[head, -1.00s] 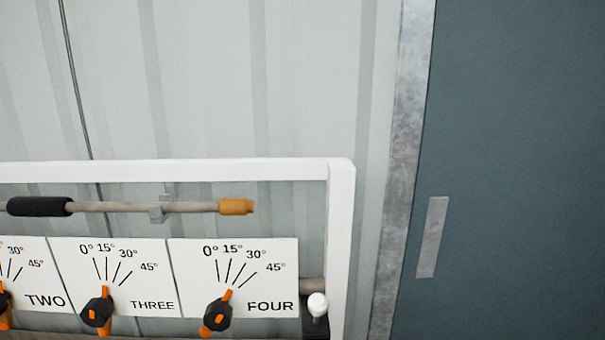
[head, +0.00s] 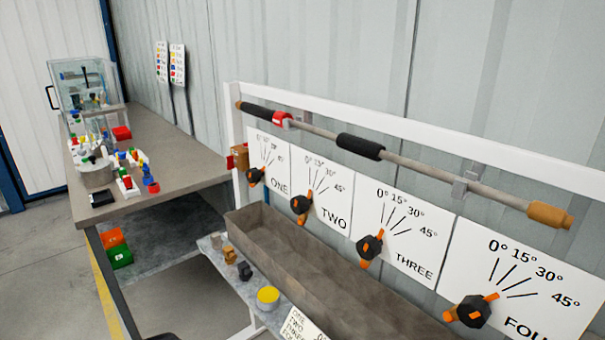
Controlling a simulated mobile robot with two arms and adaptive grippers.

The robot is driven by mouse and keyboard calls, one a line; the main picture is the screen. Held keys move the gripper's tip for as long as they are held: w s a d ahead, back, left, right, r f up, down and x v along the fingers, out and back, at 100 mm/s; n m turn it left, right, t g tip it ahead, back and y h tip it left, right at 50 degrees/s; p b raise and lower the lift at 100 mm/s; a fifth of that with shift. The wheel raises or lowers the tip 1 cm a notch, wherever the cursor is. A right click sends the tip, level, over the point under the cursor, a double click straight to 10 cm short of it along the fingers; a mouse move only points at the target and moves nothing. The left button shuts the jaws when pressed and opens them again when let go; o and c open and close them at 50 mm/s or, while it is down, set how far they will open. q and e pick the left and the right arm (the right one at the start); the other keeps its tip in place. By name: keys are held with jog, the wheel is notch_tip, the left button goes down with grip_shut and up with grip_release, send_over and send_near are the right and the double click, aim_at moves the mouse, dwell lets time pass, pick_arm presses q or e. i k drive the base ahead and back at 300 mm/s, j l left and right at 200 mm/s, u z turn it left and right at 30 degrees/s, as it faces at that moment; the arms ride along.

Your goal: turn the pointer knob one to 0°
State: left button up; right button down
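Pointer knob one (head: 255,176) is a black knob with an orange pointer bar, at the lower left of the white dial plate marked ONE (head: 272,160). The plate carries 0°, 15°, 30° and 45° marks. The knob's bar is tilted, its upper end leaning right. It is too small to tell which mark it points at. Neither of my grippers can be made out in the head view, and nothing is seen touching the knob.
Knobs two (head: 301,204), three (head: 370,247) and four (head: 472,311) follow to the right. A rod with black grips (head: 360,147) runs above the plates. A grey trough (head: 290,255) lies below. A cluttered table (head: 185,160) stands left.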

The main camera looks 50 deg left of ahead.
aim_at(253, 175)
jog(key=u, duration=1.95)
